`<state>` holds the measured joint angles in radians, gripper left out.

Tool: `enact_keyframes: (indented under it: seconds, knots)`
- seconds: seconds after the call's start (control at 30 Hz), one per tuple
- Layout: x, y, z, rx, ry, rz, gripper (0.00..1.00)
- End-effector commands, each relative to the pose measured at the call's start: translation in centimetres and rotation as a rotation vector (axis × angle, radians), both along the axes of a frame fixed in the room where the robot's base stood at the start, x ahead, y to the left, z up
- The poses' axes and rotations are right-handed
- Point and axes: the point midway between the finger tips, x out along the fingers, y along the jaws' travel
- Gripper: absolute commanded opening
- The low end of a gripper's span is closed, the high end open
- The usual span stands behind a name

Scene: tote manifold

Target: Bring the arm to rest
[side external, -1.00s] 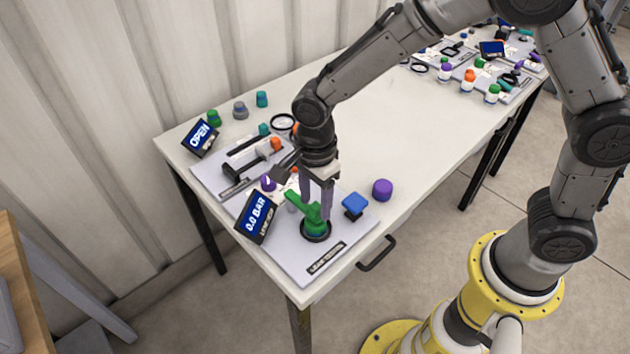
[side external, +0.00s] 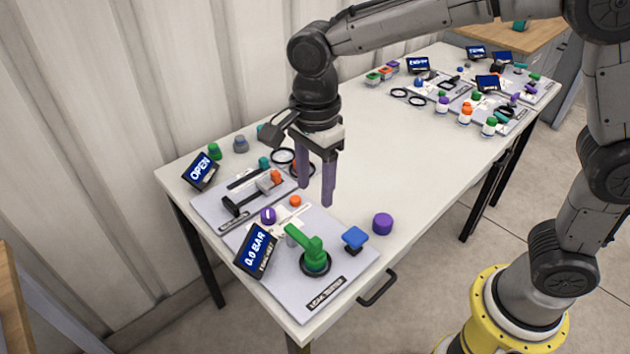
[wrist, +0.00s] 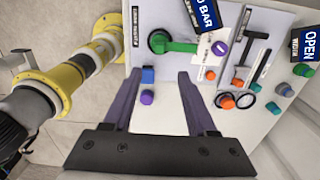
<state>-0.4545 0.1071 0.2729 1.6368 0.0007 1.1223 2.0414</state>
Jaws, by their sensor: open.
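My gripper (side external: 316,190) is open and empty, raised above the table behind the leak tester board (side external: 338,268). Its two purple fingers point down and also show in the wrist view (wrist: 158,98). The green valve handle (side external: 305,243) stands on the board, well apart from the fingers. The wrist view also shows the green handle (wrist: 172,44) on its dark round base. A blue block (side external: 355,238) stands on the board beside it. A display (side external: 256,250) at the board's left edge reads 0.0 BAR.
A purple cap (side external: 382,223) stands right of the gripper on the white table (side external: 410,160). A second board (side external: 212,207) has a T-handle (side external: 245,200) and a display (side external: 201,172) reading OPEN. More boards and bottles (side external: 465,114) crowd the far end. The table's middle is clear.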

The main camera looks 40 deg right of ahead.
Motion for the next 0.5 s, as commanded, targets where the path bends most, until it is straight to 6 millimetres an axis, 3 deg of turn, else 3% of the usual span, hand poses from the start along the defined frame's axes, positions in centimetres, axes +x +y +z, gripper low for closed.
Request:
enact_keyframes:
  seconds: [0.27,0.37,0.5]
  knots:
    - [0.4,-0.8,0.6,0.007,-0.015,-0.023,0.57]
    - [0.5,-2.7,3.3,0.033,-0.074,-0.068,0.57]
    - [-2.0,-7.2,7.2,0.063,-0.172,-0.122,0.57]
